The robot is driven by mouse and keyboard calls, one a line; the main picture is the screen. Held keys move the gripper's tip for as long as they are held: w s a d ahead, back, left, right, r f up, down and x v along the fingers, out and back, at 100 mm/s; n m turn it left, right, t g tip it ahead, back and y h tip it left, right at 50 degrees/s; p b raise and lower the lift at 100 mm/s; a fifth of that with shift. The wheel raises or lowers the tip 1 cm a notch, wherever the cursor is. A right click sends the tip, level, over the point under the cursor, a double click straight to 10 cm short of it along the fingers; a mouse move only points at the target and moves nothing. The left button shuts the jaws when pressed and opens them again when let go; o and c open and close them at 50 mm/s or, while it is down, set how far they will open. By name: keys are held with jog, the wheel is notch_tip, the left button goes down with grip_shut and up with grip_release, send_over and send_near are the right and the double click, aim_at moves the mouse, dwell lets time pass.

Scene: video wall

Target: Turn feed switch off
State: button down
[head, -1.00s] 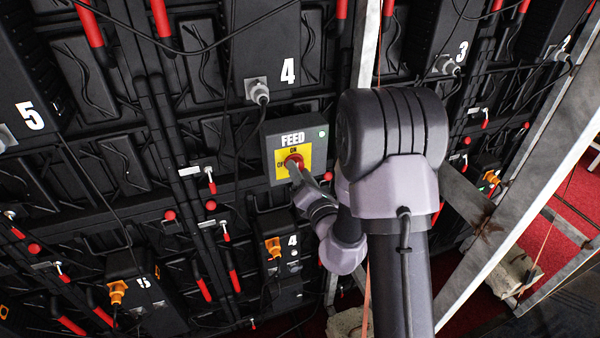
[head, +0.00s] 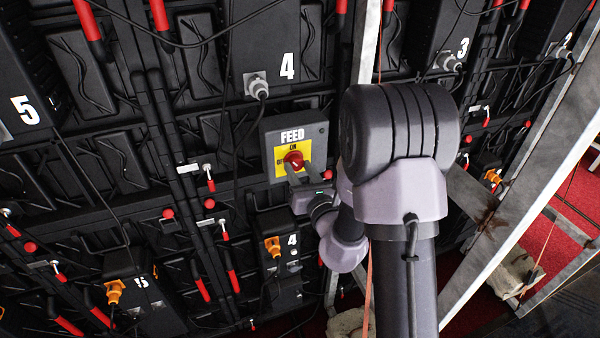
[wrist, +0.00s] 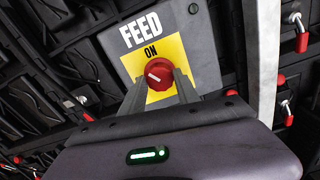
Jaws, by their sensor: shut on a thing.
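The feed switch is a grey box (head: 318,155) with the word FEED, a yellow plate (head: 279,152) and a red knob (head: 293,158). In the wrist view the two fingers (wrist: 162,95) flank the red knob (wrist: 158,74). A short white mark on the knob points toward the left of the plate, away from ON.
A grey connector (head: 257,86) with a cable hangs just above the box. A metal upright (head: 364,45) stands close to its right. A lower box (head: 278,225) with an orange plug lies below. Diagonal metal braces (head: 520,200) fill the right side.

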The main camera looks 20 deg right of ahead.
jog(key=n+b, duration=0.2)
jog(key=n, duration=0.4)
jog(key=n+b, duration=0.2)
jog(key=n, duration=0.2)
jog(key=shift+r, duration=0.1)
jog(key=shift+n+b, duration=0.3)
jog(key=shift+n, duration=0.2)
jog(key=c, duration=0.9)
grip_release()
jog(key=shift+w, duration=0.1)
